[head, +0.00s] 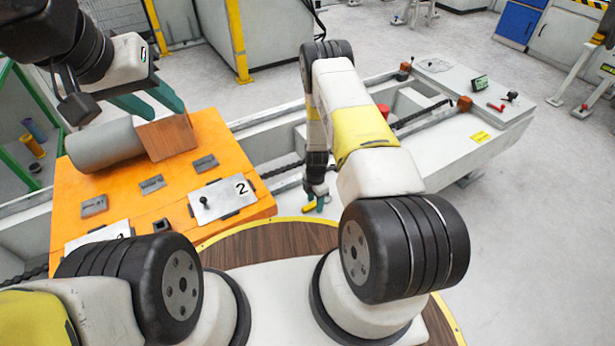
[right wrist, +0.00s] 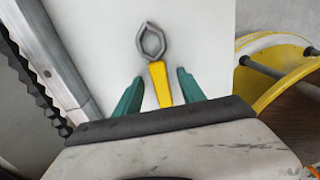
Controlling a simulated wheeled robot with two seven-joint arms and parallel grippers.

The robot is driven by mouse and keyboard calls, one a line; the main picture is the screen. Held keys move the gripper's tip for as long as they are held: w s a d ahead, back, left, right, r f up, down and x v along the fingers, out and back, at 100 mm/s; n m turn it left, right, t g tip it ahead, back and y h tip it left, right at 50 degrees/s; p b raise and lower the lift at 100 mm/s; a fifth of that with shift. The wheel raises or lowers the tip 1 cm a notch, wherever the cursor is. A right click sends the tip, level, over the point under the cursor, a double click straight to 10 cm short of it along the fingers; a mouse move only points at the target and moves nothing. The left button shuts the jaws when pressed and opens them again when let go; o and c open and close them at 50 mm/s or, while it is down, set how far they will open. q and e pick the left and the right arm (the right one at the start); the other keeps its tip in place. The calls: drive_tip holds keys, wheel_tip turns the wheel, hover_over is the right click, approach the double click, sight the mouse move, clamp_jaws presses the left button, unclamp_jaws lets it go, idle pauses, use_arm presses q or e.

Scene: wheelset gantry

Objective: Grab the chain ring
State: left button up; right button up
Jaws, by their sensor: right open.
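The chain ring is a grey metal link (right wrist: 151,42) with a yellow tab (right wrist: 160,84), on a pale flat surface in the right wrist view. In that view my right gripper (right wrist: 158,92) is open. Its two teal fingers stand either side of the yellow tab with gaps, and the grey link is beyond the fingertips. In the head view my right gripper (head: 317,204) points down beside the pale gantry, with a bit of yellow next to it; the link is not clear there.
An orange table (head: 125,190) at the left bears a grey cylinder (head: 105,145), a brown block (head: 167,137) and a plate marked 2 (head: 222,200). A dark toothed chain (right wrist: 30,70) and a metal rail run left of the ring. A curved yellow edge (right wrist: 275,75) stands at the right.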

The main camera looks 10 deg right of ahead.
clamp_jaws()
drive_tip(key=shift+r, duration=0.1)
